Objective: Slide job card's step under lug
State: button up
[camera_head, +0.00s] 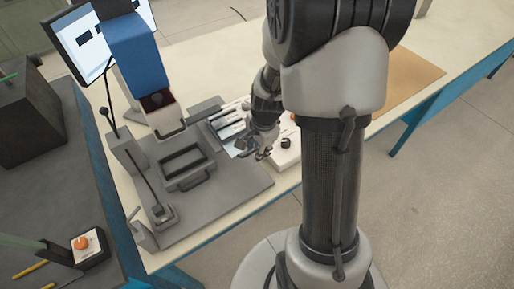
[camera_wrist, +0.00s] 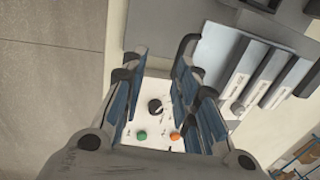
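My gripper (camera_wrist: 162,66) is open and empty in the wrist view, its two blue-lined fingers apart. It hangs over or near a white control box (camera_wrist: 152,125), which has a black knob, a green button and an orange button. In the head view my gripper (camera_head: 262,153) is beside this box (camera_head: 285,157). Several pale, labelled blocks (camera_wrist: 262,82) lie side by side right of the fingers, and they also show in the head view (camera_head: 228,116). I cannot clearly make out the lug or the step. A lit monitor (camera_head: 92,42) shows dark blocks too small to read.
A press with a blue head (camera_head: 140,55) stands at the left of the pale table (camera_head: 226,205). A grey plate (camera_head: 236,186) carries a handled fixture (camera_head: 185,168). A brown mat (camera_head: 405,82) lies at the right. My arm hides part of the table.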

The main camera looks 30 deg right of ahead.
jog(key=s+r+p, duration=0.3)
jog(key=r+p, duration=1)
jog(key=r, duration=0.3)
jog(key=shift+r, duration=0.15)
dwell(0.8)
jog(key=shift+d, duration=0.1)
notch_tip(320, 180, up, 12)
jog(key=s, duration=0.2)
dwell(0.5)
